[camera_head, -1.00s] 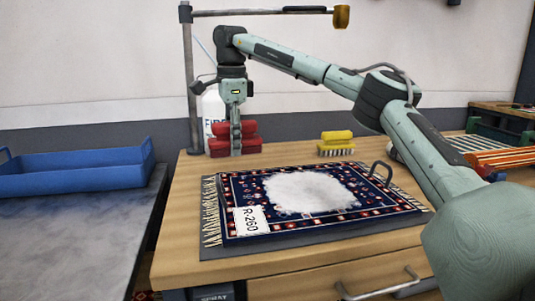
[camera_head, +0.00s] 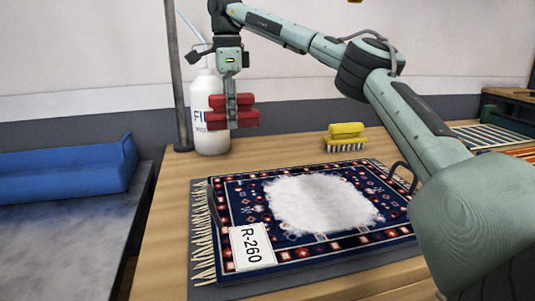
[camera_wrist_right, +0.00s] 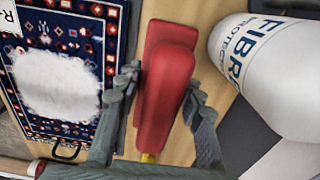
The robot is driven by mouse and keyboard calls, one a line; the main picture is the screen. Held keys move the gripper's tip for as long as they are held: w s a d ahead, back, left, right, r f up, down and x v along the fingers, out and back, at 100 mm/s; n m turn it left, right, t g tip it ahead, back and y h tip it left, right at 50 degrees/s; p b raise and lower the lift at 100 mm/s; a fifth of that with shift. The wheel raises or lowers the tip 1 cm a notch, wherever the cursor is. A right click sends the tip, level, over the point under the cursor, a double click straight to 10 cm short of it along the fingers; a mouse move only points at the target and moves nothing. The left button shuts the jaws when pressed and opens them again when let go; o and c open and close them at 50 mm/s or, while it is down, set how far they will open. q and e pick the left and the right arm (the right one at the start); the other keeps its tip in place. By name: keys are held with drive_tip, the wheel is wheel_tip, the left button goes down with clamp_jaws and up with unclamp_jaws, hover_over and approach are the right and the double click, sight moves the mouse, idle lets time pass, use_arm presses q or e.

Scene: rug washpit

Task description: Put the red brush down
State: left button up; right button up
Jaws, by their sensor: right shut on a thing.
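The red brush (camera_head: 246,112) is in my right gripper (camera_head: 231,120), which points down with its fingers closed around the brush. The brush hangs level above the back left of the wooden table, in front of the white bottle in the head view. In the right wrist view the red brush (camera_wrist_right: 165,95) lies between the two fingers of the right gripper (camera_wrist_right: 160,88), and wood shows beneath it. Its bristles are hidden or too small to tell. My left gripper is not in view.
The white bottle (camera_head: 210,140) stands close by the brush. A yellow brush (camera_head: 346,134) stands at the table's back. A patterned rug (camera_head: 235,200) with white foam (camera_head: 320,202) covers the middle. Bare wood (camera_head: 275,153) lies behind it. A blue tray (camera_head: 65,170) is left.

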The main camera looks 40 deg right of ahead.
hover_over(271, 157)
drive_tip(key=f+p, duration=0.1)
drive_tip(key=f, duration=0.6)
drive_tip(key=shift+d+f, duration=0.1)
drive_tip(key=shift+d, duration=0.1)
drive_tip(key=f, duration=0.1)
drive_tip(key=f+p, duration=0.1)
drive_tip(key=shift+w+a+f, duration=0.1)
drive_tip(key=shift+a+f, duration=0.1)
drive_tip(key=shift+f, duration=0.2)
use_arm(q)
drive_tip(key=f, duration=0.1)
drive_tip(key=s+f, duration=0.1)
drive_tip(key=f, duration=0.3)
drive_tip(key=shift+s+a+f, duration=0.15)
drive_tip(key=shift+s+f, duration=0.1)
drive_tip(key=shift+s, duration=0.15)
use_arm(e)
drive_tip(key=shift+f, duration=0.3)
drive_tip(key=o, duration=0.6)
drive_tip(key=shift+f, duration=0.15)
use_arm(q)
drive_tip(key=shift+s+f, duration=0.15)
use_arm(e)
drive_tip(key=o, duration=0.4)
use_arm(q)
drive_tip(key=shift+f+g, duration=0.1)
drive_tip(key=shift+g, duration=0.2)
